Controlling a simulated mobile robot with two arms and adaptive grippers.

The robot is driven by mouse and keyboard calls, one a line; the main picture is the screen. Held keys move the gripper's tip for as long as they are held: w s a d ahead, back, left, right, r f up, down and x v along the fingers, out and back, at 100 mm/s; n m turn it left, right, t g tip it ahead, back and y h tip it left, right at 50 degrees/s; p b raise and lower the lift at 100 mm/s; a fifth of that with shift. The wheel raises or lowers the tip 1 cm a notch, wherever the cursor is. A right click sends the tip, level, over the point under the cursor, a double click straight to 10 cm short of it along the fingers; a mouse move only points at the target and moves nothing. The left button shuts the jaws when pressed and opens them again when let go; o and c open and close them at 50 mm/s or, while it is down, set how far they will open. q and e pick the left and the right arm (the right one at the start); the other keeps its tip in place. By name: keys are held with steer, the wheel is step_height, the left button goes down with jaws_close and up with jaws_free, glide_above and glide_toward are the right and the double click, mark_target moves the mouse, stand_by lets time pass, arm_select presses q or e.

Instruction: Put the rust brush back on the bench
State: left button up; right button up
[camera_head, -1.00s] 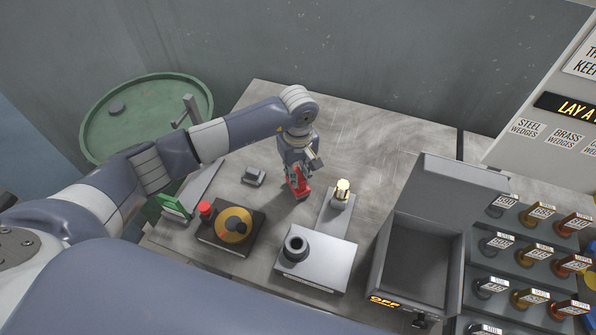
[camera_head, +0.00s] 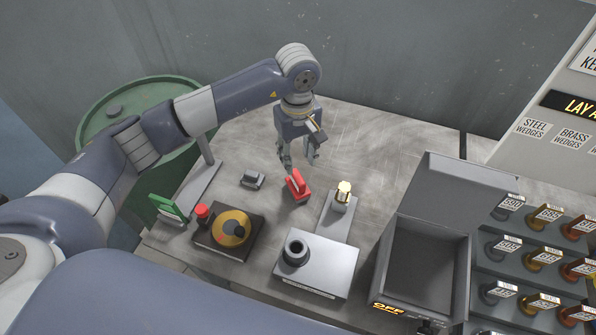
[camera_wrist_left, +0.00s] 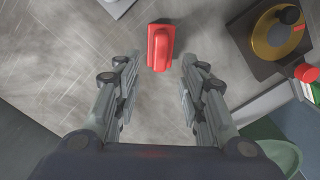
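The rust brush, a red block with a raised handle (camera_head: 297,187), stands on the grey bench (camera_head: 370,140) near its middle. It also shows in the left wrist view (camera_wrist_left: 161,47), just beyond the fingertips and between their lines. My left gripper (camera_head: 299,160) is above and behind the brush, pointing down. Its fingers are spread and empty in the wrist view (camera_wrist_left: 158,75), and they are apart from the brush. My right gripper is not in view.
A small grey block (camera_head: 252,179) and a round-dial device (camera_head: 232,230) are left of the brush. An open grey box (camera_head: 424,262) stands farther right. The bench behind is clear.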

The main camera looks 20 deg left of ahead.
arm_select(q)
step_height(320, 180, up, 4)
steer(key=shift+b, duration=0.4)
stand_by(0.3)
